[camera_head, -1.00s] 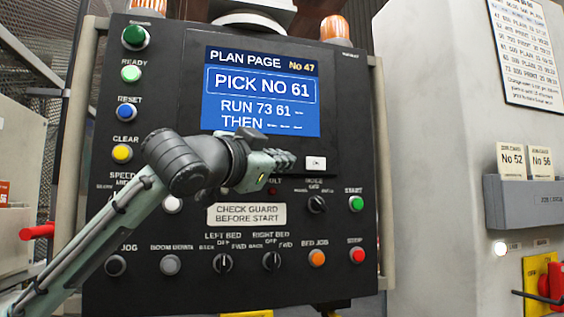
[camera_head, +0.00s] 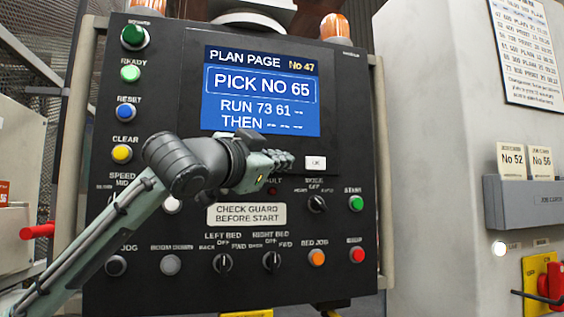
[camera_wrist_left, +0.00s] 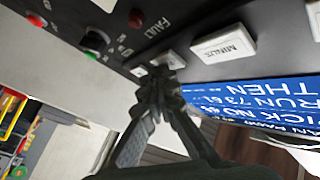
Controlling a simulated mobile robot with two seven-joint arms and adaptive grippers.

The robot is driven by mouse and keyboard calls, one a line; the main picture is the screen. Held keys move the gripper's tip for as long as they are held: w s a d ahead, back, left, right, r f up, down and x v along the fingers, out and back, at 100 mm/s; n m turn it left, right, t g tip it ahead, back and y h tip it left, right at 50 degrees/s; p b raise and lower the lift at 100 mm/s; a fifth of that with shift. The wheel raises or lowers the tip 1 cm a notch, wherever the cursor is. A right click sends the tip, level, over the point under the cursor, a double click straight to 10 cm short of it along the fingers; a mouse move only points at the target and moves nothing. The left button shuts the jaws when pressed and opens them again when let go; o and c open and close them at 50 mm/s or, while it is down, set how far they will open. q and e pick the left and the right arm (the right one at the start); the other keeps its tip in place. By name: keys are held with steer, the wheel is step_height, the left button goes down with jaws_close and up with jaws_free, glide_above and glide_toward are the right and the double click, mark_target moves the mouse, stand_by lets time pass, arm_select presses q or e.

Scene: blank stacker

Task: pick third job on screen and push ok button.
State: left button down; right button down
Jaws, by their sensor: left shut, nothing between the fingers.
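The screen (camera_head: 262,92) on the black panel reads PLAN PAGE No 47, PICK NO 65, RUN 73 61 and a dash, then THEN and dashes. The white OK button (camera_head: 316,163) is below the screen's right end, just right of my left gripper (camera_head: 288,160). That gripper is shut and empty, in front of the panel below the screen. In the left wrist view its fingertips (camera_wrist_left: 160,76) are beside a small white key (camera_wrist_left: 139,71); contact cannot be told. A MINUS key (camera_wrist_left: 223,46) shows there too, but my gripper hides it in the head view. My right gripper is not in view.
Coloured buttons line the panel's left side, and knobs and buttons fill its lower part, including a green START button (camera_head: 355,203) and a red button (camera_head: 357,255). Job cards No 52 (camera_head: 511,160) and No 56 (camera_head: 540,160) stand in a grey holder at right.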

arm_select(q)
steer(key=shift+s+d, duration=0.25)
steer(key=shift+s, duration=0.5)
steer(key=shift+s+d, duration=0.25)
steer(key=shift+s, duration=0.55)
steer(key=shift+s+d, duration=0.25)
steer(key=shift+s, duration=0.5)
steer(key=shift+s+d, duration=0.25)
steer(key=shift+s, duration=0.55)
steer(key=shift+f, duration=0.1)
stand_by(1.1)
